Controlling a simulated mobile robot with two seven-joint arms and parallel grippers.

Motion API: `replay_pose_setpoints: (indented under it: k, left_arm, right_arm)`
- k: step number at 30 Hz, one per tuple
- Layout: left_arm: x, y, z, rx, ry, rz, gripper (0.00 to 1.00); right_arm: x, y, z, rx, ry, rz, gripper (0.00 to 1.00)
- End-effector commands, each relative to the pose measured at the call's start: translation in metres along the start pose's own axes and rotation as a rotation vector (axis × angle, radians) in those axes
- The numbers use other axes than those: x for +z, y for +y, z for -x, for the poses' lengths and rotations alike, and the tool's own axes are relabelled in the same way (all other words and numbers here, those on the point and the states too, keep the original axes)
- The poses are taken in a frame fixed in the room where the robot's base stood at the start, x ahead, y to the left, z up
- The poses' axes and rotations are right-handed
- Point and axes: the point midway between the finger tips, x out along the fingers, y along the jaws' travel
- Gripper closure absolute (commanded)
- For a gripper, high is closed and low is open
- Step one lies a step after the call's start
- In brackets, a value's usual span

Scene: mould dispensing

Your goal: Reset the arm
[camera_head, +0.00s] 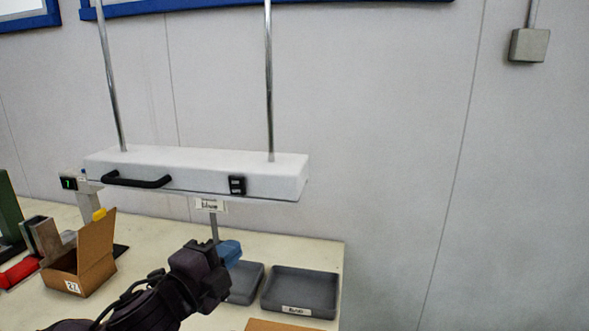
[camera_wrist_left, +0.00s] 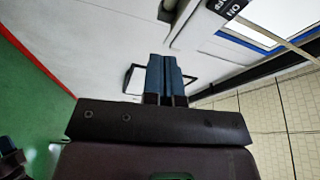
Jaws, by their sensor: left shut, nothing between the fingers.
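My left arm comes in from the bottom of the head view, and its left gripper (camera_head: 229,252) is raised over the table, in front of the grey trays. Its blue fingers are together with nothing between them. They also show side by side in the left wrist view (camera_wrist_left: 166,78), with a white surface and a dark-framed opening behind them.
A white overhead unit (camera_head: 215,170) with a black handle hangs over the table (camera_head: 318,254). Two grey trays (camera_head: 302,291) stand at the table's right. An open cardboard box (camera_head: 90,262) and a red object (camera_head: 18,272) are at left. Air right of the table is clear.

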Motion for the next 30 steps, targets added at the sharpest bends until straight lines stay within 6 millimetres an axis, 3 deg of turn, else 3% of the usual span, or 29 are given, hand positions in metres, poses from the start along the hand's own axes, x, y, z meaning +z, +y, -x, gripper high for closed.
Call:
replay_pose_setpoints:
  k: [3, 8, 14, 20, 24, 30]
  left_arm:
    - [0.021, 0.037, 0.005, 0.016, -0.034, 0.317, 1.00]
    - [0.052, 0.087, 0.023, 0.013, -0.112, 0.668, 1.00]
    - [0.089, 0.160, 0.067, -0.007, -0.267, 0.997, 1.00]
    - [0.114, 0.238, 0.135, -0.020, -0.479, 1.191, 1.00]
    - [0.120, 0.290, 0.194, -0.015, -0.648, 1.283, 1.00]
    - [0.107, 0.334, 0.258, 0.001, -0.803, 1.355, 1.00]
  right_arm:
    - [0.004, 0.000, 0.002, 0.001, -0.007, 0.000, 0.57]
    - [0.009, 0.001, 0.004, 0.002, -0.018, -0.001, 0.57]
    - [0.011, 0.001, 0.004, 0.002, -0.023, -0.001, 0.57]
    - [0.009, 0.001, 0.003, 0.001, -0.017, 0.000, 0.57]
    - [0.005, 0.000, 0.000, 0.000, -0.009, 0.001, 0.57]
    - [0.000, 0.000, -0.001, -0.001, 0.000, 0.002, 0.57]
